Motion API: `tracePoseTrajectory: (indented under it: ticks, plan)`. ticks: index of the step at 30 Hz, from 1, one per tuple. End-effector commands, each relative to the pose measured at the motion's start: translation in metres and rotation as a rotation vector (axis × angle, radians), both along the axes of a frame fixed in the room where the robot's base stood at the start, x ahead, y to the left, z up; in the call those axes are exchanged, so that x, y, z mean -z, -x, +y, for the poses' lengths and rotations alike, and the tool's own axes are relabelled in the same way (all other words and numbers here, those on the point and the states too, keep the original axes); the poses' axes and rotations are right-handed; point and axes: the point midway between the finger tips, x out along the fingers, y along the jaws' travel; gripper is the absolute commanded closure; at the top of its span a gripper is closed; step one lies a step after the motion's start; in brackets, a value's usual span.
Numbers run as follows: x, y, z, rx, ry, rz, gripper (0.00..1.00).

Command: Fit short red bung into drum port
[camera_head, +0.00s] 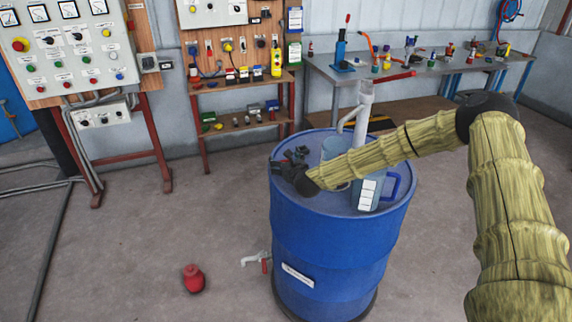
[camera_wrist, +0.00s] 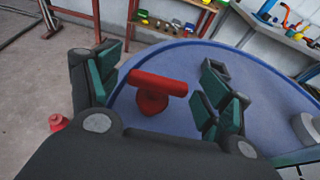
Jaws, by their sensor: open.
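A red T-shaped bung (camera_wrist: 157,86), with a flat bar on a rounded stem, stands upright on the blue drum's (camera_head: 330,225) lid near the rim. My gripper (camera_wrist: 160,92) is open, with one finger on each side of the bung and visible gaps between. In the head view my gripper (camera_head: 291,163) is over the left part of the drum lid and hides the bung. The port is not seen clearly; I cannot tell whether the bung's foot sits in it. A second red piece (camera_head: 194,279) lies on the floor left of the drum.
A blue jug (camera_head: 369,190) and a grey pump pipe (camera_head: 362,120) stand on the lid, close to my forearm. A workbench (camera_head: 420,75) and control panels stand behind. The floor at left is mostly clear.

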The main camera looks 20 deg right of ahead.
Motion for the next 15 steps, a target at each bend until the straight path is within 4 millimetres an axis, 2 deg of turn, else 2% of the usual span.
tracePoseTrajectory:
  ticks: [6,12,15]
  plan:
    - [0.0004,-0.0004,0.0002,0.0,0.0,0.0,0.21]
    - [0.0003,-0.0001,-0.0006,0.001,0.0,0.0,0.58]
    - [0.0003,0.0,-0.0006,0.001,0.0,0.0,0.71]
